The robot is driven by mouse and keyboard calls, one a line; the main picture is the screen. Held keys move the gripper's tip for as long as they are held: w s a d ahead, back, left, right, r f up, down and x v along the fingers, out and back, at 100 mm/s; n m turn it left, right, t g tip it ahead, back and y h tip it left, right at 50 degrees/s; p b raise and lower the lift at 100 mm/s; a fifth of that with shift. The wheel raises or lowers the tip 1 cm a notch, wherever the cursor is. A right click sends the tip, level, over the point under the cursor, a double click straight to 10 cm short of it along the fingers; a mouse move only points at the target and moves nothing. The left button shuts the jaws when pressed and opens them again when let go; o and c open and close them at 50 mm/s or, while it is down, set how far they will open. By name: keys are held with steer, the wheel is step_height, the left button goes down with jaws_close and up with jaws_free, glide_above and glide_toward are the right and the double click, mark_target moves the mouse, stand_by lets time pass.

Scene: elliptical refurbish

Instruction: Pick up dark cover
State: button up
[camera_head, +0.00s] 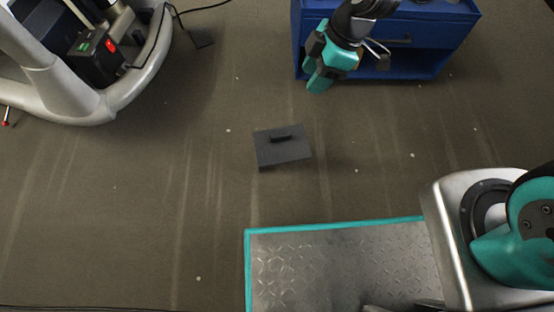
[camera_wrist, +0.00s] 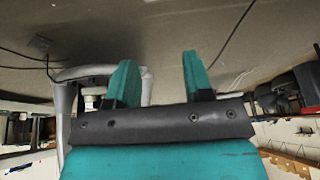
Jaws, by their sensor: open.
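A dark, flat, roughly square cover (camera_head: 290,153) with a raised black bar-like handle lies on the brown floor in the middle of the head view. My gripper (camera_head: 318,66) is above and to the right of it in the head view, in front of the blue cabinet, clear of the cover. In the wrist view my gripper (camera_wrist: 158,68) shows two teal fingers set apart with nothing between them. I cannot make out the cover in the wrist view.
A blue drawer cabinet (camera_head: 450,38) stands at the top right. A grey elliptical machine (camera_head: 130,100) with a black box (camera_head: 95,62) stands at the upper left. Floor around the cover is clear.

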steer(key=n+b, duration=0.1)
steer(key=b, duration=0.2)
glide_toward(280, 135)
steer(key=b+x, duration=0.1)
steer(key=b, duration=0.2)
steer(key=b+x, duration=0.2)
steer(key=b, duration=0.1)
steer(key=shift+s+a, duration=0.1)
steer(key=shift+s, duration=0.15)
steer(key=b+x, duration=0.1)
steer(key=x, duration=0.1)
steer(key=b+x, duration=0.4)
steer(key=shift+w+f, duration=0.1)
steer(key=shift+w, duration=0.15)
steer(key=shift+c, duration=0.5)
jaws_close()
